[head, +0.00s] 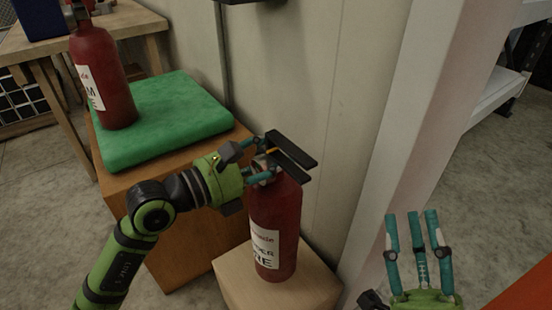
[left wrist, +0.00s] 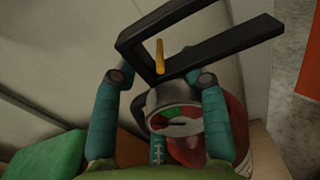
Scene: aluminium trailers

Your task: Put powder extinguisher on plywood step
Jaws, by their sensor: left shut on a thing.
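A red fire extinguisher (head: 276,228) with a white label and black handle stands upright over a light plywood step (head: 240,287); its base appears to touch the step's top. The label's lettering is only partly readable. My left gripper (head: 264,172) is shut on the extinguisher's neck just below the handle. In the left wrist view the fingers (left wrist: 160,115) close around the neck, by the round gauge (left wrist: 176,122) and under the black handle (left wrist: 190,45). My right gripper (head: 417,235) is at the lower right, empty, with its fingers spread apart.
Another red extinguisher (head: 102,78) stands on a green pad (head: 170,125) on a wooden box (head: 165,205) to the left. A pale wall (head: 290,80) and a white post (head: 395,130) stand close behind the step. A wooden table (head: 125,20) is at the far left.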

